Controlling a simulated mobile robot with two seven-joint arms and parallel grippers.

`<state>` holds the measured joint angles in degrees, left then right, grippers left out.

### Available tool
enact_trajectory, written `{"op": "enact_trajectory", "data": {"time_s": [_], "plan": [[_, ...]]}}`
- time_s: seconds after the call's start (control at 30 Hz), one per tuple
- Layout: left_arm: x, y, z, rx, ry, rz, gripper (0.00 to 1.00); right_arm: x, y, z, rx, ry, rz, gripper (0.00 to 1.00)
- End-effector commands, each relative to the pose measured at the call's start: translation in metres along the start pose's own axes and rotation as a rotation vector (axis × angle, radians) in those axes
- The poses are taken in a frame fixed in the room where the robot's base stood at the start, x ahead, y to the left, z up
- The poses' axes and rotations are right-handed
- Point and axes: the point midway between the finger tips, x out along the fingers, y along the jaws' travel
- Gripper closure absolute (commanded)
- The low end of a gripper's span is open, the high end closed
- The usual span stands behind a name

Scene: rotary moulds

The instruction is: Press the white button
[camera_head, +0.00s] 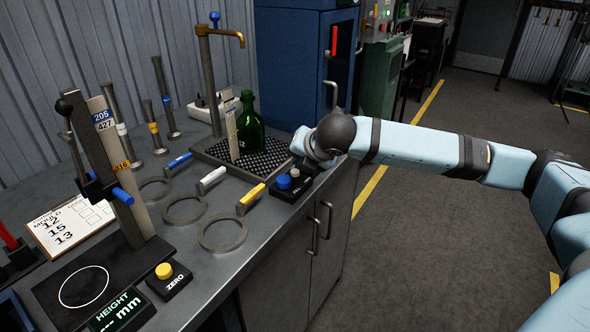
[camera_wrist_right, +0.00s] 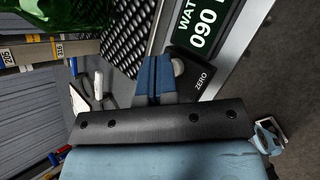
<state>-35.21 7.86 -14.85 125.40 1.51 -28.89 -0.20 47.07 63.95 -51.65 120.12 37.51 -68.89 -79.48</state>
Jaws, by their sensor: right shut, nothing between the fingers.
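My right gripper (camera_wrist_right: 154,60) is shut and empty, with blue fingers just left of the button in that view. I cannot tell whether they touch it. In the head view my right gripper (camera_head: 302,148) reaches over the counter edge by the bottle. A small white spot, likely the button (camera_head: 295,173), shows just below it. My left gripper is not in view.
A blue button (camera_head: 283,182) on a black box stands close by. A green bottle (camera_head: 250,125) stands on the perforated tray (camera_head: 215,152). A water display (camera_wrist_right: 205,30) adjoins the ZERO box. Ring moulds (camera_head: 222,234) and a height gauge with a yellow button (camera_head: 164,271) occupy the counter.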

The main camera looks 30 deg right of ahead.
Motion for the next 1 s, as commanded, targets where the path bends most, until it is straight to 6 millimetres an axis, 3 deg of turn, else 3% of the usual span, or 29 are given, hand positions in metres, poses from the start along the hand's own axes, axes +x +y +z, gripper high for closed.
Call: {"op": "enact_trajectory", "data": {"time_s": [1.0], "plan": [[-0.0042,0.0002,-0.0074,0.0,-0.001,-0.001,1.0,0.0066,-0.0047,-0.0047,0.0,0.0,0.0,1.0]]}}
